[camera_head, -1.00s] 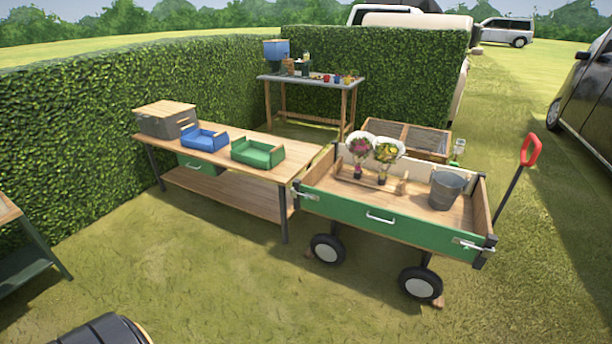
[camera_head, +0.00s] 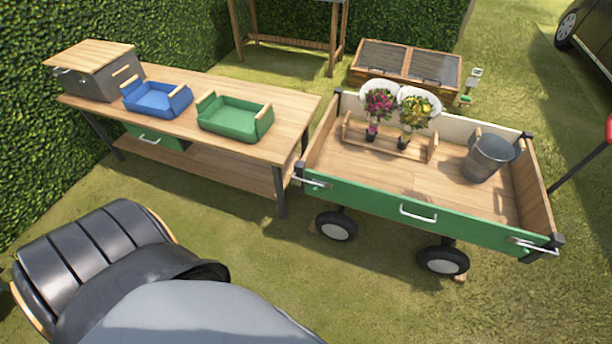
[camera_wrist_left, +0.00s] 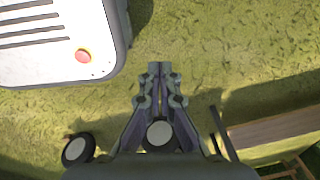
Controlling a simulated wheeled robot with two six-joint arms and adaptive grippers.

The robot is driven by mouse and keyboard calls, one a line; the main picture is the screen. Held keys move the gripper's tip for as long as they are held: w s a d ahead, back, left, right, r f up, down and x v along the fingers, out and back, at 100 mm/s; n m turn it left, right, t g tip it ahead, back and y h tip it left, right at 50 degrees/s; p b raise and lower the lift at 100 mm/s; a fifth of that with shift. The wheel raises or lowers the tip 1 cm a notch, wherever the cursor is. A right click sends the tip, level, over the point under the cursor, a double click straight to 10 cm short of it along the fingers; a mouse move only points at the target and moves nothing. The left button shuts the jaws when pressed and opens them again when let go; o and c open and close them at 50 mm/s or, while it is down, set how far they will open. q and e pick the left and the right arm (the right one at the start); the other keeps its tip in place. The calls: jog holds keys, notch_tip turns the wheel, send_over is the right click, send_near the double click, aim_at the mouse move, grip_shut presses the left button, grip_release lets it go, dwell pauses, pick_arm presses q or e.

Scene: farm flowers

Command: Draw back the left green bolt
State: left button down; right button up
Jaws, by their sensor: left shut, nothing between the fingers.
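The cart's green front board (camera_head: 410,208) carries a silver bolt at each end. The left bolt (camera_head: 313,183) sits at the board's left end, beside the dark corner post. The right bolt (camera_head: 533,246) is at the other end, and a silver handle (camera_head: 418,213) is between them. My left gripper (camera_wrist_left: 160,68) is shut and empty in the left wrist view, over grass, with no bolt near its fingertips. It is outside the head view. My right gripper is in neither view.
A wooden workbench (camera_head: 290,110) with a blue tray (camera_head: 157,100) and a green tray (camera_head: 234,120) stands just left of the cart. The cart holds a flower rack (camera_head: 390,143) and a metal bucket (camera_head: 489,157). Grass before the cart is free.

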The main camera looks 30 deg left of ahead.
pick_arm(q)
jog(key=w+a+f+n+t+b, duration=0.1)
jog(key=w+a+n+t+b, duration=0.2)
jog(key=w, duration=0.4)
jog(key=w+a+f+n+t+b, duration=0.1)
jog(key=w+a+b, duration=0.25)
jog(key=w, duration=0.25)
jog(key=w+a+r+n+t+b, duration=0.1)
jog(key=w+r+n+t+b, duration=0.15)
jog(key=w, duration=0.25)
jog(key=w+a+r+n+t+y+b, duration=0.1)
jog(key=w+a+r+n+t+b, duration=0.15)
jog(key=w, duration=0.25)
jog(key=w+a+r+n+t+b, duration=0.1)
jog(key=w+r+b, duration=0.1)
jog(key=w+b, duration=0.25)
jog(key=w+r+n+t+y+b, duration=0.1)
jog(key=w+r+n+t+b, duration=0.4)
jog(key=r, duration=1.1)
jog(key=w+n+t, duration=0.1)
jog(key=w+n, duration=0.2)
jog(key=w, duration=0.1)
jog(key=shift+w+d, duration=0.15)
jog(key=shift+w, duration=0.1)
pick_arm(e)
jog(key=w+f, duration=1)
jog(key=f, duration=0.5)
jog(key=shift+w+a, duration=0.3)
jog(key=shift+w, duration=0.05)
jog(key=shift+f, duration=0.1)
